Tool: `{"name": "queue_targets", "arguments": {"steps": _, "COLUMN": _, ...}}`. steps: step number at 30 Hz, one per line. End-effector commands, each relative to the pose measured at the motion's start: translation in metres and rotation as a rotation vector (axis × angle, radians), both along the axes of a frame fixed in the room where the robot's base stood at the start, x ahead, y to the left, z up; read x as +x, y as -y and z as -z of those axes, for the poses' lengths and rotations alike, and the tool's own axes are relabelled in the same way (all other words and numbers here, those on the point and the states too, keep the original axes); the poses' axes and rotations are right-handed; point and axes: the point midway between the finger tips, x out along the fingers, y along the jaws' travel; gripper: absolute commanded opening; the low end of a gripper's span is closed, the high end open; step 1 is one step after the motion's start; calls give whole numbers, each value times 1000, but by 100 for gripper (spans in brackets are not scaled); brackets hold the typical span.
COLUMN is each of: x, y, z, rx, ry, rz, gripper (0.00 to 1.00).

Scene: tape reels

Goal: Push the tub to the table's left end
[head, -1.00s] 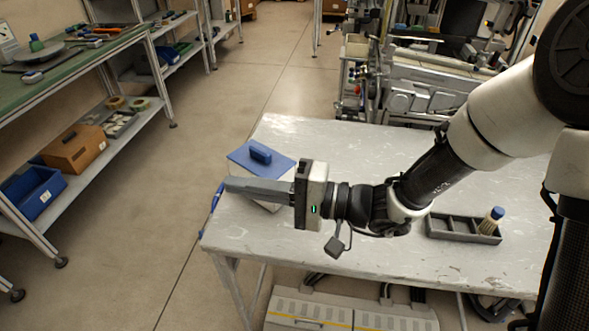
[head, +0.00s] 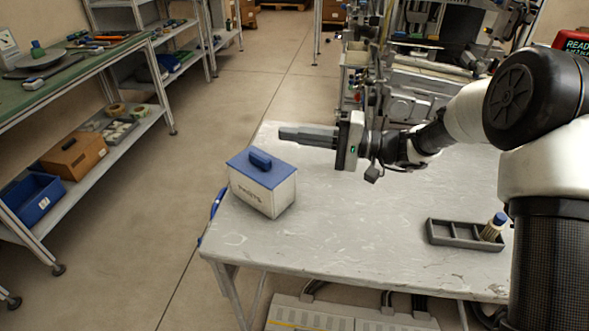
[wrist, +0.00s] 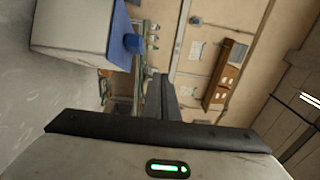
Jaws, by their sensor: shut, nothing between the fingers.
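The tub (head: 262,196) is a white box with a blue lid and a blue handle on top. It stands upright at the left end of the white table (head: 350,225), close to the left edge. In the wrist view the tub (wrist: 70,28) shows at the upper left, turned on its side by the camera's tilt. My gripper (head: 282,135) is shut and empty. In the head view it is above and beyond the tub, near the table's far edge, pointing left. I see no contact between gripper and tub.
A grey divided tray (head: 455,236) with a blue-capped brush (head: 494,226) stands at the table's front right. A blue item (head: 217,203) hangs at the left edge. The middle of the table is clear. A shelf bench (head: 85,70) stands across the aisle.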

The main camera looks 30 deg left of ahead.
Motion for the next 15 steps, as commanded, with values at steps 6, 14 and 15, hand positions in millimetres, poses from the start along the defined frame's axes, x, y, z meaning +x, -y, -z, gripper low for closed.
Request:
{"name": "queue_targets", "arguments": {"steps": 6, "x": 13, "y": -1, "z": 39, "rx": -2, "ry": -5, "rz": -2, "gripper": 0}}
{"name": "queue_targets", "arguments": {"steps": 14, "x": 13, "y": -1, "z": 88, "rx": -2, "ry": -3, "rz": -2, "gripper": 0}}
{"name": "queue_targets", "arguments": {"steps": 15, "x": 13, "y": -1, "z": 93, "rx": -1, "ry": -3, "rz": -2, "gripper": 0}}
